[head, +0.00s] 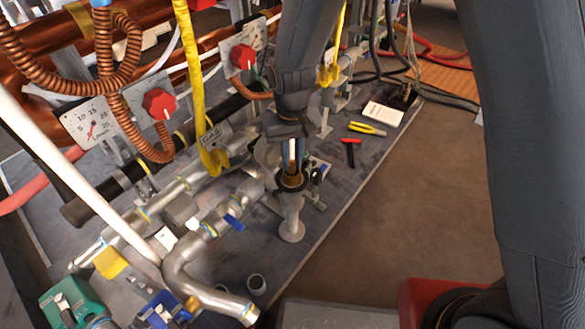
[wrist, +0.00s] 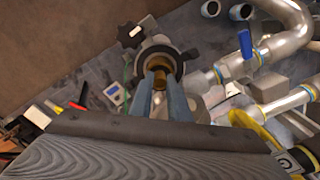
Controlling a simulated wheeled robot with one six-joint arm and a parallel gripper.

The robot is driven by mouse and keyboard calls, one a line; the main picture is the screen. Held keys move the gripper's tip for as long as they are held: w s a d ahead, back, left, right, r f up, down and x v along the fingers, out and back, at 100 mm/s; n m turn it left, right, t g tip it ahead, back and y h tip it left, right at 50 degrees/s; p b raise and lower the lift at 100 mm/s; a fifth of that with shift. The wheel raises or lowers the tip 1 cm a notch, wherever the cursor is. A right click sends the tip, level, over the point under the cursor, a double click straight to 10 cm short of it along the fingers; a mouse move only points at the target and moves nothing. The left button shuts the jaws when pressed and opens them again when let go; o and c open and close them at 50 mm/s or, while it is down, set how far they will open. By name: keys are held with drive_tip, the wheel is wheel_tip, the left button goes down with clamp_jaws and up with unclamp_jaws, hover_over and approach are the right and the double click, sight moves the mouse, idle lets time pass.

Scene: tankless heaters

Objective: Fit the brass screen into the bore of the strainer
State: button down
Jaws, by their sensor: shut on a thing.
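The strainer is a grey metal fitting (head: 291,215) standing on the bench, its dark-rimmed round bore facing up. In the wrist view the strainer's collar (wrist: 178,52) shows at the top centre. My gripper (wrist: 160,82) is shut on the brass screen (wrist: 160,72), held between its two blue-grey fingers. The fingertips are at the mouth of the bore, and the screen's visible part lies within the dark ring. In the head view my gripper (head: 291,168) comes down from above over the strainer. The screen's lower end is hidden, so its depth in the bore cannot be told.
Silver pipes with blue valve handles (head: 233,222) lie left of the strainer. A yellow strap (head: 197,90) hangs at upper left. Yellow-handled pliers (head: 367,129) and a red-handled tool (head: 350,152) lie on the bench behind. The brown floor is open at right.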

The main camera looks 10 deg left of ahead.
drive_tip(key=shift+f+b, duration=0.45)
drive_tip(key=shift+f, duration=1.3)
drive_tip(key=c, duration=1.7)
unclamp_jaws()
wheel_tip(320, 180, up, 12)
drive_tip(key=p, duration=0.4)
drive_tip(key=shift+y, duration=0.3)
drive_tip(key=s+d+r, duration=0.4)
drive_tip(key=s, duration=0.2)
drive_tip(key=s+d+r, duration=0.4)
drive_tip(key=s+r, duration=0.1)
drive_tip(key=s, duration=0.1)
drive_tip(key=s+d+r, duration=0.4)
drive_tip(key=s+d, duration=0.1)
drive_tip(key=s, duration=0.1)
drive_tip(key=shift+r, duration=0.4)
